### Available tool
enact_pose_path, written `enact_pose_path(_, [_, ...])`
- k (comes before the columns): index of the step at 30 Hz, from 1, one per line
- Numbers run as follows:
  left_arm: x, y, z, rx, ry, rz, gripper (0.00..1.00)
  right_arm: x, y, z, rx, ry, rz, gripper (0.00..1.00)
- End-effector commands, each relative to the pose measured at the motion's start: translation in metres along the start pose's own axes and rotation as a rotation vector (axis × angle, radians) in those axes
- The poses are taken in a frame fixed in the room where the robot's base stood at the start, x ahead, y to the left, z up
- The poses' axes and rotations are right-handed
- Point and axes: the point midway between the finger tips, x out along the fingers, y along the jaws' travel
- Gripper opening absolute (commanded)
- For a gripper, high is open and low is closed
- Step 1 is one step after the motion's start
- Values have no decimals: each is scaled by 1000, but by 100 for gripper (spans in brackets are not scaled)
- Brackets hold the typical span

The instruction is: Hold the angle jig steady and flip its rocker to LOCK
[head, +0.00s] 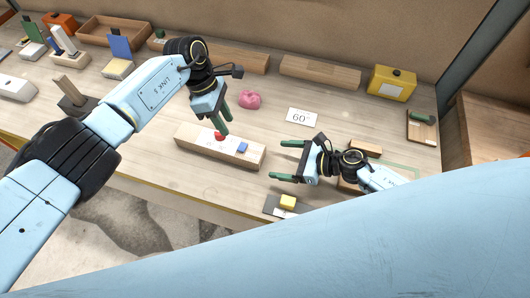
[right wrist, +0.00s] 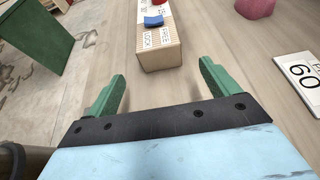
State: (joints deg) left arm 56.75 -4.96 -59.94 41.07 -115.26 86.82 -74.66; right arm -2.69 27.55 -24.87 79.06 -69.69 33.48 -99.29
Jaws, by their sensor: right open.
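The angle jig (head: 190,137) is a long pale wooden block lying on the bench in the head view, with a red knob (head: 219,135) and a blue rocker (head: 242,147) on top. In the right wrist view its near end (right wrist: 160,55) carries LOCK and FREE labels below the blue rocker (right wrist: 153,21); which way the rocker is tipped I cannot tell. My left gripper (head: 223,118) points down right at the red knob; its finger gap is unclear. My right gripper (head: 280,160) is open and empty, just right of the jig, with its fingers (right wrist: 162,72) facing the jig's end.
A pink lump (head: 249,99) and a card reading 60 (head: 304,117) lie behind the jig. A yellow box (head: 392,84) and wooden blocks (head: 320,73) stand at the back. A dark plate with a yellow block (head: 288,201) lies near the front edge.

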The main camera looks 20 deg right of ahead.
Motion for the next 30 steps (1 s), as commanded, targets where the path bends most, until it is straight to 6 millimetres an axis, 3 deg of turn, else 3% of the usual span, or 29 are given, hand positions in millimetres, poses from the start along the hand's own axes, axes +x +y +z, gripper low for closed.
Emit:
enact_pose_path(6, [0,0,0,0,0,0,36,44,0,1,3,-3,-1,87])
enact_pose_path(12, [0,0,0,0,0,0,36,68,0,0,2,-1,-1,87])
enact_pose_path(25, [0,0,0,0,0,0,36,78,0,0,1,0,1,87])
enact_pose_path(30, [0,0,0,0,0,0,36,77,0,0,2,0,1,68])
